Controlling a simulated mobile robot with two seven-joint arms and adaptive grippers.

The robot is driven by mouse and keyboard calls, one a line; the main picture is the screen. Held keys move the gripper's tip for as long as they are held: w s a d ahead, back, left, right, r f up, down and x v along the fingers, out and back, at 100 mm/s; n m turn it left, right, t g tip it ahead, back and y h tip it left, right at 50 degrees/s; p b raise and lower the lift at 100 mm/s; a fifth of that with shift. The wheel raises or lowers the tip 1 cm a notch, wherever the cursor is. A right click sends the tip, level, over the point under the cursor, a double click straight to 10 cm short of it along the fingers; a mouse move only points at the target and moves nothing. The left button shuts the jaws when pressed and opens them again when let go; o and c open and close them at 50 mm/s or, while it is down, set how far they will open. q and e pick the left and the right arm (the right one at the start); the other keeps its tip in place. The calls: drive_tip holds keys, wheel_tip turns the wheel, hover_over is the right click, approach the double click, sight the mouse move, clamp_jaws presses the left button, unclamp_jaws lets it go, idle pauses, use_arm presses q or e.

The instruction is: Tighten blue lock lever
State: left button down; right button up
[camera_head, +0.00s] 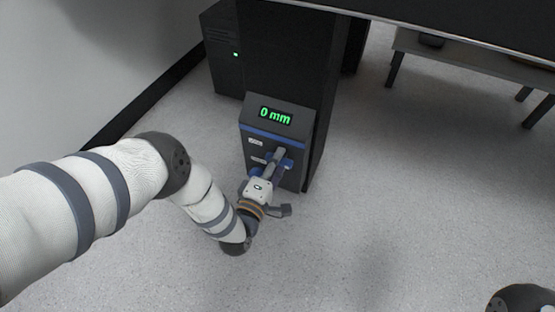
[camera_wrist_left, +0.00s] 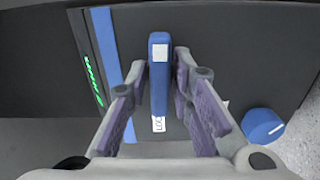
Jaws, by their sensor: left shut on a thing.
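The blue lock lever (camera_wrist_left: 159,75) stands upright in the left wrist view, with a white patch near its top. A small white label that seems to begin "LOC" (camera_wrist_left: 158,124) is at its lower end. My left gripper (camera_wrist_left: 160,78) has one finger on each side of the lever and is shut on it. In the head view my left gripper (camera_head: 276,157) is at the front of the dark panel (camera_head: 250,116), where it hides most of the lever. The panel's green display (camera_head: 276,116) reads "0 mm". My right gripper is not in view.
A round blue knob (camera_wrist_left: 263,126) is to the right of the lever in the left wrist view. A dark cabinet (camera_head: 222,50) with a green light stands behind the panel at left. A table (camera_head: 480,62) is at the upper right. The floor (camera_head: 400,200) to the right is clear.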

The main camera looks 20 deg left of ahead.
use_arm(q)
drive_tip(key=shift+s, duration=0.1)
idle(0.3)
drive_tip(key=c, duration=1.6)
unclamp_jaws()
drive_tip(key=s, duration=1.2)
drive_tip(key=shift+a, duration=0.15)
